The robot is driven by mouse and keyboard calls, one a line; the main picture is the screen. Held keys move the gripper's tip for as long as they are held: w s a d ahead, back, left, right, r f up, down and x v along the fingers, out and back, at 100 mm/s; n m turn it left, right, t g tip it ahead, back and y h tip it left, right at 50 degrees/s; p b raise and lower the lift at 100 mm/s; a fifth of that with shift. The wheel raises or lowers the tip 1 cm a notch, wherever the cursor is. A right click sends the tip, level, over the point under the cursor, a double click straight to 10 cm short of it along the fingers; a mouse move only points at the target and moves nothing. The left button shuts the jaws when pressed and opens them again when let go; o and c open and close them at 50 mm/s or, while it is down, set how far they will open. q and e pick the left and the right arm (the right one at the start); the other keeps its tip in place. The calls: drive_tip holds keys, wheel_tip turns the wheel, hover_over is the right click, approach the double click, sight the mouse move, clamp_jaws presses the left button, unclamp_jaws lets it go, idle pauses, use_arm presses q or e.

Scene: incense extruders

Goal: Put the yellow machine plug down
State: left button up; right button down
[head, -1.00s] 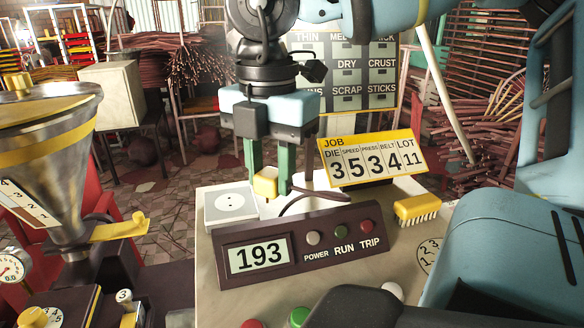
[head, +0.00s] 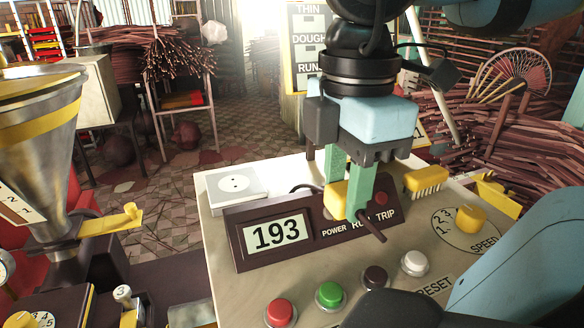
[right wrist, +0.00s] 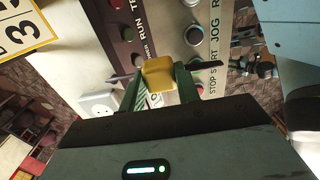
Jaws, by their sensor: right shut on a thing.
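The yellow machine plug (head: 336,198) is between the green fingers of my right gripper (head: 347,196), which is shut on it. In the head view the plug is held in front of the dark display panel (head: 275,236) that reads 193, and a finger partly hides it. The plug also shows in the right wrist view (right wrist: 158,72) between the fingertips, with dark cord-like ends at both sides. The white socket (head: 236,184) with two holes is on the console's back left corner, apart from the plug. My left gripper is not in view.
The console top (head: 225,285) carries a red button (head: 281,312), a green button (head: 329,294), a yellow speed knob (head: 470,219) and a yellow brush (head: 426,179). A metal hopper (head: 38,130) stands at the left.

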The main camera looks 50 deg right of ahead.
drive_tip(key=p, duration=0.2)
hover_over(290, 187)
drive_tip(key=shift+s+a+f, duration=0.15)
drive_tip(key=shift+s+f, duration=0.2)
drive_tip(key=shift+f, duration=0.3)
drive_tip(key=shift+w, duration=0.1)
drive_tip(key=shift+w+d+f, duration=0.2)
drive_tip(key=shift+w, duration=0.05)
wheel_tip(290, 187, down, 3)
drive_tip(key=shift+f, duration=0.15)
drive_tip(key=shift+f+b, duration=0.35)
drive_tip(key=shift+f, duration=0.2)
drive_tip(key=shift+f, duration=0.1)
